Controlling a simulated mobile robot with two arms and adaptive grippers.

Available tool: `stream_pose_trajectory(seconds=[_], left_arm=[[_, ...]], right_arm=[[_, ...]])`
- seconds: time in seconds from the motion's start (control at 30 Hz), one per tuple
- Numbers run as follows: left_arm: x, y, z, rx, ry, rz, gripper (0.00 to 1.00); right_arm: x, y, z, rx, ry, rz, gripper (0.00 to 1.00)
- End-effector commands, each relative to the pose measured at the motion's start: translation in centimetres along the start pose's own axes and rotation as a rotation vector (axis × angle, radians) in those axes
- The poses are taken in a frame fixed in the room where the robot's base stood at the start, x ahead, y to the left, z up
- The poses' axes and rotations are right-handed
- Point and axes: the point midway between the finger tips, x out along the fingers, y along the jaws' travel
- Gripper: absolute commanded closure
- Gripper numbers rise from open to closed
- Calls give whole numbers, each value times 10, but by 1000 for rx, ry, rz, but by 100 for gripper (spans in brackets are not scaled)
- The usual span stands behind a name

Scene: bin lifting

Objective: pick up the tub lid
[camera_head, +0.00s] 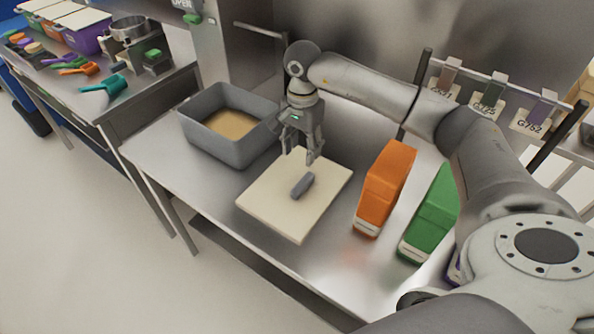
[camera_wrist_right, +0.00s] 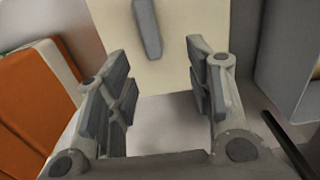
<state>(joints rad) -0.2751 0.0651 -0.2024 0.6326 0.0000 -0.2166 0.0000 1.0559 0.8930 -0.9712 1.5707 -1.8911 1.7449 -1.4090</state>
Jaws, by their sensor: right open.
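The tub lid (camera_head: 268,211) is a flat cream square with a grey bar handle (camera_head: 303,186) on top. It lies on the steel table in front of the grey tub (camera_head: 213,148), which stands uncovered with tan material inside. My right gripper (camera_head: 299,156) is open and empty, pointing down above the lid's far edge, behind the handle. In the right wrist view, the lid (camera_wrist_right: 190,40) and its handle (camera_wrist_right: 147,30) show beyond the open fingers (camera_wrist_right: 163,95), with nothing between them. My left gripper is not in view.
An orange box (camera_head: 385,188) and a green box (camera_head: 432,215) stand right of the lid. A rack with hanging tags (camera_head: 487,95) is at the back right. A side table at the left holds scoops (camera_head: 103,84) and bins. The table's front edge is clear.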

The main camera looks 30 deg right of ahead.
Motion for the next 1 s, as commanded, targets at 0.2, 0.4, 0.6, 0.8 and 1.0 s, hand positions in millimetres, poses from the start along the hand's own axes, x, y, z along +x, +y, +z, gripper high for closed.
stream_pose_trajectory(seconds=[0.2,0.4,0.6,0.8,1.0], left_arm=[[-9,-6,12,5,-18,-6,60],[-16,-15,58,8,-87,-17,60],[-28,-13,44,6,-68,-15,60],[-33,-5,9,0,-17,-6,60],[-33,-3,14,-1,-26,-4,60]], right_arm=[[33,2,1,-1,-2,8,52],[52,2,1,-1,-1,3,52],[71,7,4,-1,-3,8,52],[98,8,5,-1,-3,3,52],[104,8,4,-1,-1,1,52]])
